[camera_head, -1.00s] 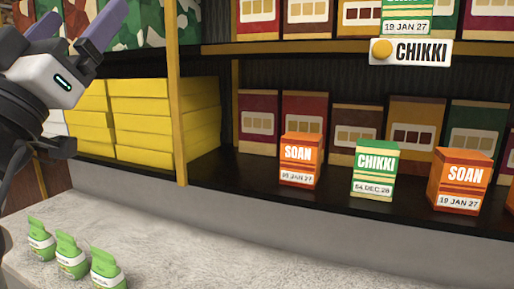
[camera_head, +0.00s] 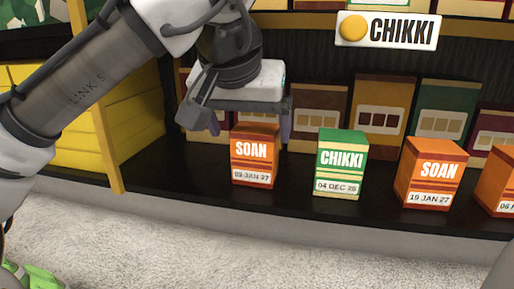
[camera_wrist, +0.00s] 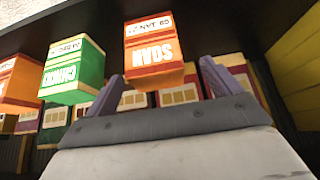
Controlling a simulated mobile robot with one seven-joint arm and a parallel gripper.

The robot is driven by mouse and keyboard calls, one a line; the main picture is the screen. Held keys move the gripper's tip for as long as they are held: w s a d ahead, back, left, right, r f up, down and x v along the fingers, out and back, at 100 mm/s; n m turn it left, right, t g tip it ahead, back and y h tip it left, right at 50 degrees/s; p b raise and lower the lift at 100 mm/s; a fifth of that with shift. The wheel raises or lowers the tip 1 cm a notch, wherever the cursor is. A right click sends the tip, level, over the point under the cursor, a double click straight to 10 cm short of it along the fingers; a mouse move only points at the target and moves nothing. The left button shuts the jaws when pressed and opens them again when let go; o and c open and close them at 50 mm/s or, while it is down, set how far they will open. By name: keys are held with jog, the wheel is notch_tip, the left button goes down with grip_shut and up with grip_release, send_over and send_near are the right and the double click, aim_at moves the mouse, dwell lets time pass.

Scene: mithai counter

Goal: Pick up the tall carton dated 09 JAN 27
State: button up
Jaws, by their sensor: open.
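The orange SOAN carton (camera_head: 254,158) with the label 09 JAN 27 stands upright on the dark lower shelf, the leftmost of the front row. In the wrist view the same carton (camera_wrist: 153,52) appears upside down, ahead of and between the two fingers. My gripper (camera_head: 250,122) is open, just above and behind the carton's top in the head view, with one finger to each side. In the wrist view the gripper (camera_wrist: 162,85) holds nothing. I cannot tell whether a finger touches the carton.
A green CHIKKI carton (camera_head: 340,164) dated 04 DEC 26 stands to the right, then an orange SOAN carton (camera_head: 430,172) dated 19 JAN 27. Larger boxes (camera_head: 381,105) line the back. Yellow boxes (camera_head: 80,140) and a post (camera_head: 104,135) are left. The upper shelf (camera_head: 300,24) is overhead.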

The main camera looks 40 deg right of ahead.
aim_at(256, 147)
jog(key=x, duration=0.2)
jog(key=p+x, duration=0.1)
jog(key=x, duration=0.1)
jog(key=p+x, duration=0.1)
jog(key=x, duration=0.1)
jog(key=shift+s, duration=0.35)
jog(key=c, duration=1.2)
jog(key=shift+c, duration=0.2)
jog(key=shift+d+r+b, duration=0.1)
jog(key=shift+r+b, duration=0.05)
jog(key=shift+b, duration=0.35)
